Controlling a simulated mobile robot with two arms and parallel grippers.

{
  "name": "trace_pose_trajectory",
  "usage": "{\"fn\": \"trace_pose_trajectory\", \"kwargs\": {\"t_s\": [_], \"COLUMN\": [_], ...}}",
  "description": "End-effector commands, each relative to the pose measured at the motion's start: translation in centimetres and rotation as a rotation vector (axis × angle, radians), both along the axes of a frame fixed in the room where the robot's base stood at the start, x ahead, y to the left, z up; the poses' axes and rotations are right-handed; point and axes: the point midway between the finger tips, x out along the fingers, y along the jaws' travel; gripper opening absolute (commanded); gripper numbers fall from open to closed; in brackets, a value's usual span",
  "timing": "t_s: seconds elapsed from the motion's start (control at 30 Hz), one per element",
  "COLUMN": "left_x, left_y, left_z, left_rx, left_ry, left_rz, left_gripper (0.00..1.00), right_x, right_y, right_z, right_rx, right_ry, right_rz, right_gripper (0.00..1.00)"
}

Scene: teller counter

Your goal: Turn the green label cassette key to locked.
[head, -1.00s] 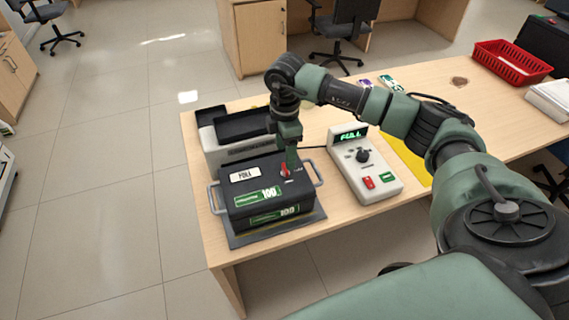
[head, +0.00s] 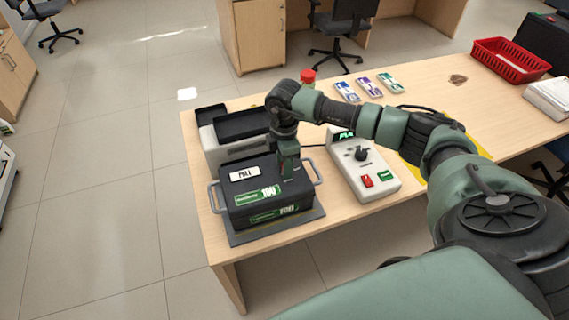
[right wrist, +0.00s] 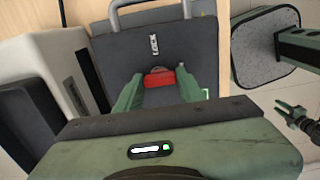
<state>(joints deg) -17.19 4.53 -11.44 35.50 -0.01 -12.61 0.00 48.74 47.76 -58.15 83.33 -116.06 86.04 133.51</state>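The black cassette (head: 238,193) with green "100" labels sits on a dark tray (head: 240,238) at the table's left end. A white label lies on its top. Its red key (right wrist: 159,78) shows in the right wrist view, on the cassette's top, below a white marking (right wrist: 153,44) that seems to read "LOCK". My right gripper (right wrist: 160,82) is open, with one green finger on each side of the key and a small gap visible. In the head view my right gripper (head: 288,178) is over the cassette's right side and hides the key.
A grey-white machine (head: 225,150) with black trays stands behind the cassette. Note bundles (head: 372,86) and a red basket (head: 510,60) are farther back.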

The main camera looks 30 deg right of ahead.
Motion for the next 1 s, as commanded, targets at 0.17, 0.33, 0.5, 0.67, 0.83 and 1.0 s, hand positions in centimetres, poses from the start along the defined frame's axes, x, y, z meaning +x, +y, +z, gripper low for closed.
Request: {"fn": "trace_pose_trajectory", "kwargs": {"t_s": [0.17, 0.33, 0.5, 0.67, 0.83, 1.0], "left_x": [0.0, 0.0, 0.0, 0.0, 0.0, 0.0], "left_y": [0.0, 0.0, 0.0, 0.0, 0.0, 0.0], "left_z": [-0.1, -0.5, -1.2, -2.0, -2.9, -3.9], "left_rx": [0.000, 0.000, 0.000, 0.000, 0.000, 0.000], "left_ry": [0.000, 0.000, 0.000, 0.000, 0.000, 0.000], "left_rz": [0.000, 0.000, 0.000, 0.000, -0.001, -0.001], "left_gripper": [0.33, 0.33, 0.33, 0.33, 0.33, 0.33], "right_x": [0.0, 0.0, 0.0, 0.1, 0.1, 0.1], "right_y": [0.0, 0.0, -0.1, -0.1, 0.0, 0.0], "right_z": [0.0, -0.1, -0.1, -0.2, -0.2, -0.2], "right_rx": [0.000, 0.000, -0.001, -0.001, 0.000, 0.000], "right_ry": [-0.001, -0.001, -0.001, -0.002, -0.002, -0.003], "right_rz": [0.015, 0.072, 0.184, 0.326, 0.489, 0.650], "right_gripper": [0.00, 0.00, 0.00, 0.00, 0.00, 0.00]}}
